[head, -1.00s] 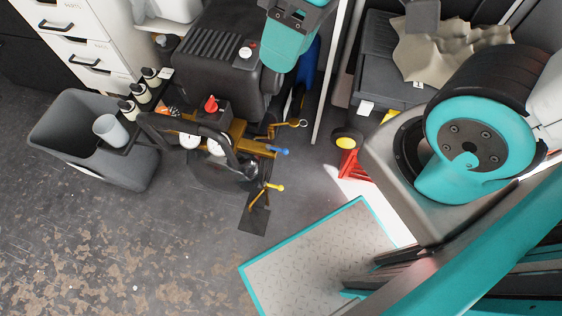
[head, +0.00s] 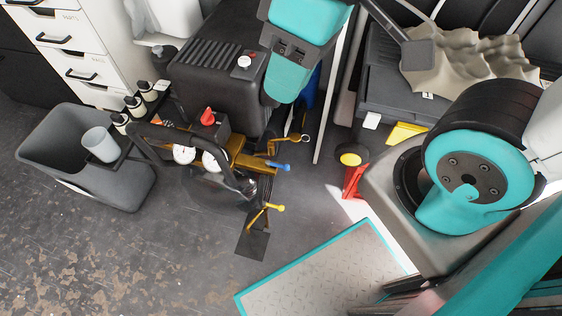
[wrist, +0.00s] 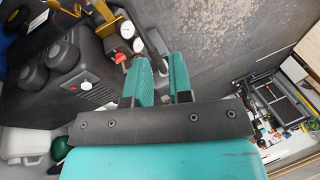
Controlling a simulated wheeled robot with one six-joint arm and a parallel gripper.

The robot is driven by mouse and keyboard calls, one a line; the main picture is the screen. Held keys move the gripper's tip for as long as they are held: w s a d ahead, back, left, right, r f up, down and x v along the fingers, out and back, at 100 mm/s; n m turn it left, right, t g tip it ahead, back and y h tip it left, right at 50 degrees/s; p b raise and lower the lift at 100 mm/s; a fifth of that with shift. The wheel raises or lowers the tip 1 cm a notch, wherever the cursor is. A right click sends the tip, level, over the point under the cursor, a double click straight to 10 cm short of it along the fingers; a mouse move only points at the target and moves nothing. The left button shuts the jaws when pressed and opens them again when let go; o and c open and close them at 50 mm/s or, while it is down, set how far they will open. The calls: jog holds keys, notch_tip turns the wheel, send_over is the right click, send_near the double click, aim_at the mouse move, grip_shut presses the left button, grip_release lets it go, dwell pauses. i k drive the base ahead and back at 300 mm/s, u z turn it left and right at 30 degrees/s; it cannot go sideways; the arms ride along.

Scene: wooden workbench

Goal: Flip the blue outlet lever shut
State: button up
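The blue outlet lever (head: 279,167) shows in the head view on the brass manifold (head: 246,159) at the front of a dark compressor (head: 215,75). It points right, out from the manifold. A yellow-handled lever (head: 267,209) sits just below it. My gripper (wrist: 160,78) shows in the wrist view with its two teal fingers apart and nothing between them. The wrist view shows the compressor (wrist: 75,80) and its gauges (wrist: 125,33) to the left of the fingers, and grey floor beyond them. I cannot make out the blue lever in the wrist view. The gripper is apart from the manifold.
A red knob (head: 208,118) and white gauges (head: 184,154) stand on the compressor beside the levers. A grey bin (head: 75,165) with a cup (head: 99,144) is at the left. A red and yellow object (head: 352,170) stands to the right. The floor at lower left is clear.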

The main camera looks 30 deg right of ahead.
aim_at(286, 167)
jog(key=z, duration=0.85)
jog(key=k, duration=0.8)
jog(key=u, duration=0.55)
jog(key=i, duration=0.5)
